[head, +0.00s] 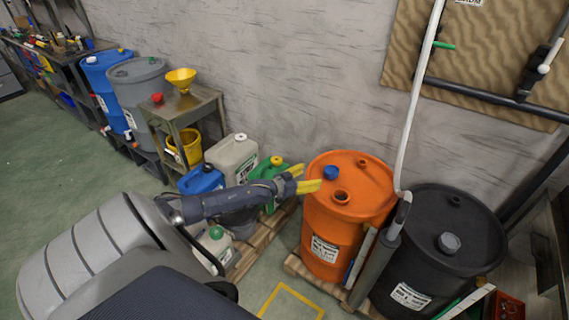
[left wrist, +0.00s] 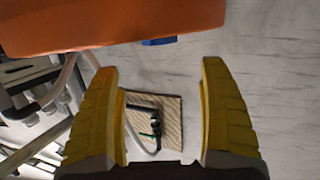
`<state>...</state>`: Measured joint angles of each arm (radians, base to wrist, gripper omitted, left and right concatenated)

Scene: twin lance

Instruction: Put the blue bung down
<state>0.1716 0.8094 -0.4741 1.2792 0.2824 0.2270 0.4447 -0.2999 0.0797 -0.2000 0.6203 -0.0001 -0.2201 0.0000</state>
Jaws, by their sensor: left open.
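The blue bung (head: 330,172) sits on top of the orange drum (head: 330,229), near the rim on its left side. An open threaded hole (head: 341,196) shows in the drum top, in front of the bung. My left gripper (head: 302,179) is open and empty, just left of the bung and apart from it. In the left wrist view the two yellow fingers (left wrist: 161,115) stand wide apart with nothing between them. The bung (left wrist: 159,41) shows there as a small blue piece at the edge of the orange drum (left wrist: 110,22). My right gripper is not in view.
A black drum (head: 435,250) with a grey bung (head: 449,243) stands at the right, with a white pipe (head: 417,95) rising beside it. Several jerrycans (head: 233,157) crowd the pallet at left. A metal stand (head: 190,106) holds a yellow funnel (head: 181,79).

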